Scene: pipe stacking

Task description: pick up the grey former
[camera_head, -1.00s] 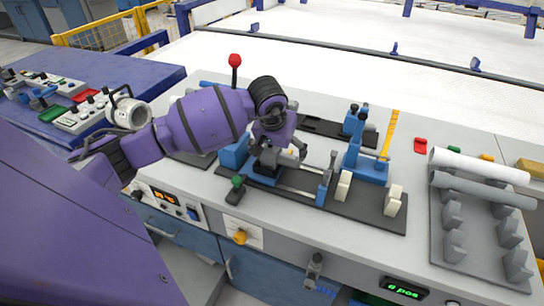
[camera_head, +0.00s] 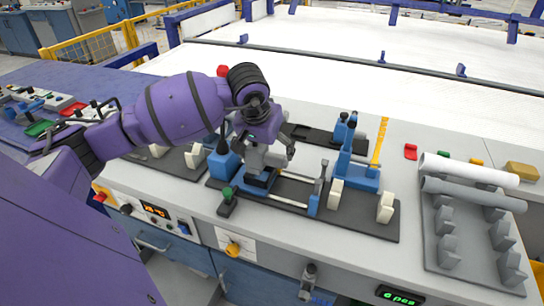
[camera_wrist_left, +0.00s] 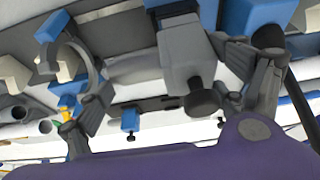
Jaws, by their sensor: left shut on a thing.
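My left gripper (camera_head: 268,158) is over the dark rail of the bench fixture, between the blue block at the rail's left end and the upright blue clamp. In the left wrist view a grey block with a round black knob, which looks like the grey former (camera_wrist_left: 185,62), is between the gripper's two fingers (camera_wrist_left: 172,85). The gripper is shut on it. In the head view the fingers and wrist mostly hide the former, and I cannot tell whether it is clear of the rail. My right gripper is not in view.
The blue clamp (camera_head: 352,165) stands right of the gripper, with cream blocks (camera_head: 385,207) near it. A green-topped knob (camera_head: 227,203) stands at the front. A grey rack (camera_head: 433,238) at right holds a white pipe (camera_head: 468,168) and a grey pipe (camera_head: 472,192).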

